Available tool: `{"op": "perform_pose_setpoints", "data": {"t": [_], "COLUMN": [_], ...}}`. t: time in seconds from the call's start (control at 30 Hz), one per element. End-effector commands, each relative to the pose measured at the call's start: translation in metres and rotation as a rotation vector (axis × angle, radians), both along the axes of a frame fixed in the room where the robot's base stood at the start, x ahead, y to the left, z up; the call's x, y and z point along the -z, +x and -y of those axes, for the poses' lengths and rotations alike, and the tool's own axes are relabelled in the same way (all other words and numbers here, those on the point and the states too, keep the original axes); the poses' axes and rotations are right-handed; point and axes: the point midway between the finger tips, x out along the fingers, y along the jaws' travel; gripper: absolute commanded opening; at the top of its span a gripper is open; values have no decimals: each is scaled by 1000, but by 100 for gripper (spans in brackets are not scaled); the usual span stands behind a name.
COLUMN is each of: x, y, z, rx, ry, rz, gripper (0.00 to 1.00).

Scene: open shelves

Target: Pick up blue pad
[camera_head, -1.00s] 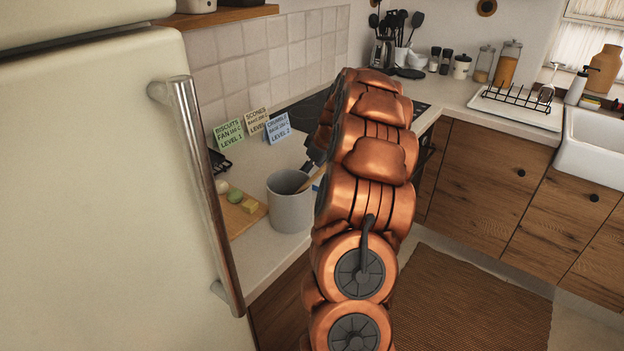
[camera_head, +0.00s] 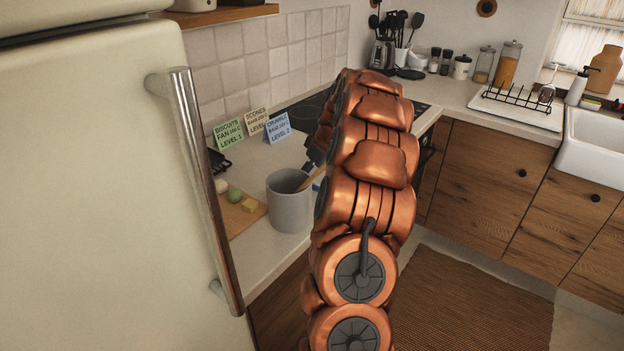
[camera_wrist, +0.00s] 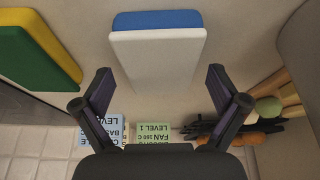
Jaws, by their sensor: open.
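The blue pad (camera_wrist: 157,19) is in the wrist view at top centre, as a blue strip along a pale grey-white block. It lies flat on the light counter. My gripper (camera_wrist: 160,76) is open, its two dark fingers spread to the left and right below the pad in the picture. Nothing is between the fingers, and the pad is beyond their tips. In the head view my copper arm hides most of the gripper and the pad's area.
A green and yellow pad (camera_wrist: 38,45) lies left in the wrist view. In the head view, a grey pot (camera_head: 289,203) with a wooden utensil stands beside my arm. Recipe cards (camera_head: 229,133) stand behind it. The fridge handle (camera_head: 200,180) is at left.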

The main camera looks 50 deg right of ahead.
Motion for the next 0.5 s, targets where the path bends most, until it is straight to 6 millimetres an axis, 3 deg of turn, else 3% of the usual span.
{"op": "perform_pose_setpoints", "data": {"t": [0.1,0.5], "x": [0,0], "y": [0,0], "z": [0,0], "rx": [0,0], "ry": [0,0], "rz": [0,0], "gripper": [95,53]}}
